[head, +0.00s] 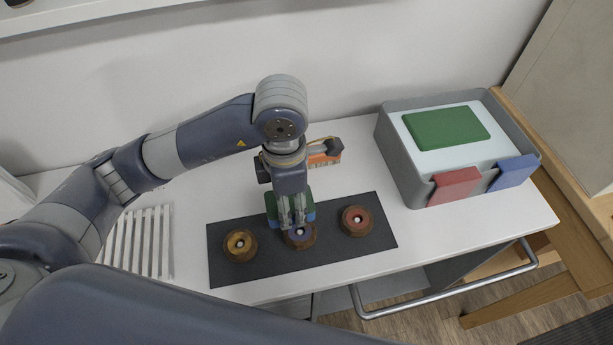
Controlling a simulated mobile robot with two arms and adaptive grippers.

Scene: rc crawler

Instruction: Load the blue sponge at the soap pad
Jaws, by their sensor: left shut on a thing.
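My left gripper (292,222) points down over the dark mat and is shut on a small block, green above and blue below, which looks like the blue sponge (308,215). The gripper's fingers hide part of both. A flat green pad (446,129), perhaps the soap pad, lies on the pale surface in the grey bin (397,160) at the right. My right gripper is not in view.
Red (455,186) and blue (513,173) pieces hang on the bin's front rim. An orange-and-grey tool (326,153) lies behind my gripper. A white slatted rack (145,242) is left.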

